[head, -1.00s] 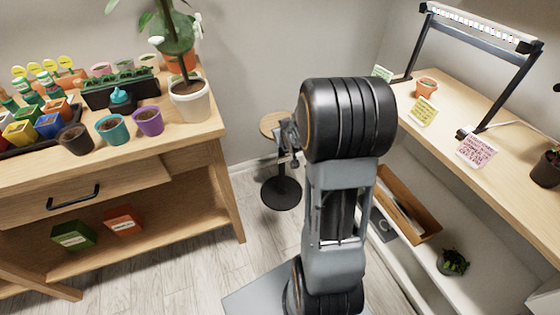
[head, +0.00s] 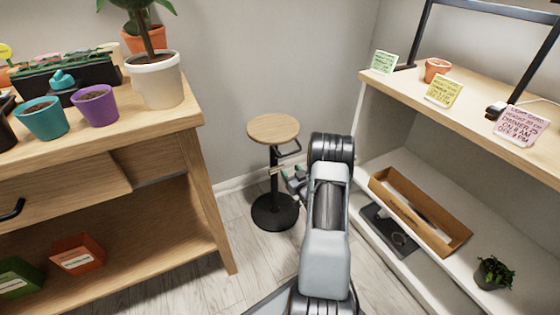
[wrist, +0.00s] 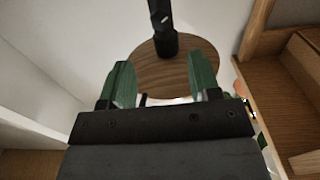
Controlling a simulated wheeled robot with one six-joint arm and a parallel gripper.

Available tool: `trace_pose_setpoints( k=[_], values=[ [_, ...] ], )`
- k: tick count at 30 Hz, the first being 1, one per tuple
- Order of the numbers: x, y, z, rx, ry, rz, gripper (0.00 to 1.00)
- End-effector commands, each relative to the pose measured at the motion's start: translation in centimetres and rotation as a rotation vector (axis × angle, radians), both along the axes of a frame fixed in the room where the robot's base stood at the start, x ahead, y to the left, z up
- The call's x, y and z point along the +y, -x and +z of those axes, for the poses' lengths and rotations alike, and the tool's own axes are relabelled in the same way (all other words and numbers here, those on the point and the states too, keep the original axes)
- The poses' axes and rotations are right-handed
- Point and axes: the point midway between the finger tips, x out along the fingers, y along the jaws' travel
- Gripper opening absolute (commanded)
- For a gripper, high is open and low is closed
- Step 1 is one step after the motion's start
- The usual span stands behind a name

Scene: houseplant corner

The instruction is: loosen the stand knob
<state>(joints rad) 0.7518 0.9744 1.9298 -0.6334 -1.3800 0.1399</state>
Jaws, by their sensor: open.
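The stand (head: 273,127) has a round wooden top, a black post and a round black base on the floor in the head view. My gripper (head: 287,174) is low beside the post, on its right, below the top. In the wrist view the wooden disc (wrist: 180,75) and black post (wrist: 162,24) of the stand lie beyond my gripper (wrist: 160,62). Its two green fingers are apart with nothing held between them. A black bar (head: 291,150) sticks out just under the top. I cannot clearly make out the knob; my gripper partly covers the post.
A wooden bench (head: 190,190) with pots stands left. White-and-wood shelving (head: 400,180) stands right, holding a cardboard box (head: 425,215) and a small plant (head: 494,272). The stand sits in the gap between them, near the walls. Some floor is clear in front.

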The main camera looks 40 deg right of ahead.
Motion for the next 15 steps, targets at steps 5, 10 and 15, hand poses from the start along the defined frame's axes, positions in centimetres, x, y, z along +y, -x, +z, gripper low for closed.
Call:
trace_pose_setpoints(
  k=[5, 10, 15],
  values=[
    [-0.4, -3.7, -0.3, -0.001, 0.003, 0.003, 0.57],
    [-0.9, -6.5, -0.2, -0.001, 0.002, 0.000, 0.57],
    [-1.2, -8.5, -0.2, 0.000, 0.002, -0.001, 0.57]
  ],
)
